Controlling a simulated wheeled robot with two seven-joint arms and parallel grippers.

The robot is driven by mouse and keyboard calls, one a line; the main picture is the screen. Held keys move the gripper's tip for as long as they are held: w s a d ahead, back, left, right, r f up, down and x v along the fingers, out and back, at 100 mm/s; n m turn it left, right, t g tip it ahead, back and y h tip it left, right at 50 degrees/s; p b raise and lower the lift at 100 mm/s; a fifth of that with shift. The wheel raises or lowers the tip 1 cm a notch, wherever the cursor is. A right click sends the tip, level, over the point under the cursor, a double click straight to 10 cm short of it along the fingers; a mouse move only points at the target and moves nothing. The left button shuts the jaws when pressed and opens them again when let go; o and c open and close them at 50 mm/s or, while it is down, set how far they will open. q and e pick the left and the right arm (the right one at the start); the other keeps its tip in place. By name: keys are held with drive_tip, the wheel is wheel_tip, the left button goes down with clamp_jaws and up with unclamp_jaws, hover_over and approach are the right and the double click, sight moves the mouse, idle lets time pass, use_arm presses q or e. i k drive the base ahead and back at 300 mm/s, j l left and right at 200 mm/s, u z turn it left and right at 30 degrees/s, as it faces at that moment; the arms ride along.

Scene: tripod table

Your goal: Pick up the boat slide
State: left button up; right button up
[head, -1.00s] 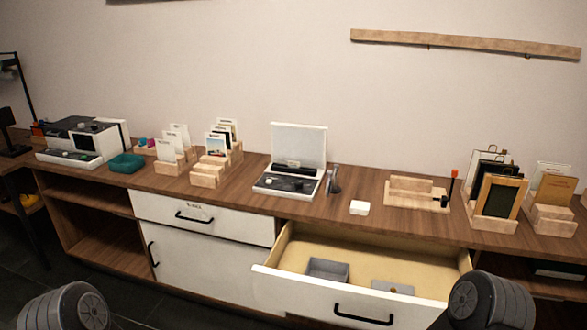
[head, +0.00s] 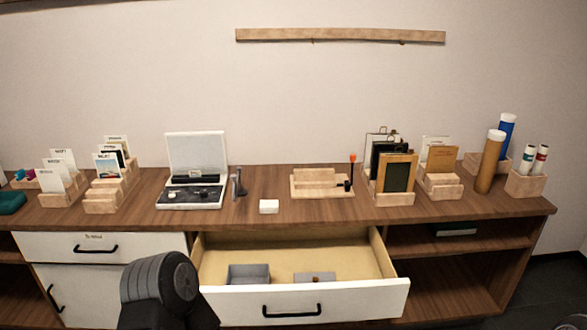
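I cannot single out a boat slide at this size. Cards with pictures and print stand in stepped wooden racks on the counter's left: a picture card (head: 106,165) in the stepped rack (head: 104,198) and pale cards (head: 56,178) in the rack beside it. Dark and brown framed plates (head: 397,174) stand in a wooden rack at the right. A part of my arm shows at the bottom left, in front of the cabinet, below the counter top. No gripper fingers are in view.
A drawer (head: 335,299) stands open at the front, holding a grey tray (head: 248,274) and a small grey plate. On the counter (head: 250,212) are an open white-lidded device (head: 193,196), a white block (head: 269,207), a wooden jig (head: 321,190) and tubes (head: 490,160). The counter's front strip is mostly clear.

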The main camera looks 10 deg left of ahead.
sight(193, 174)
drive_tip(key=j+z, duration=0.45)
drive_tip(key=j, duration=0.15)
drive_tip(key=j+z, duration=0.4)
drive_tip(key=j, duration=0.2)
drive_tip(key=j+z, duration=0.45)
drive_tip(key=k+j+z, duration=0.25)
drive_tip(key=j+z, duration=0.2)
drive_tip(key=j, duration=0.15)
drive_tip(key=k+j, duration=0.2)
drive_tip(key=j, duration=0.25)
drive_tip(key=k+j, duration=0.2)
drive_tip(key=j, duration=0.2)
drive_tip(key=k+j+z, duration=0.1)
drive_tip(key=j, duration=0.35)
drive_tip(key=k+j, duration=0.5)
drive_tip(key=j, duration=0.3)
drive_tip(key=z, duration=0.05)
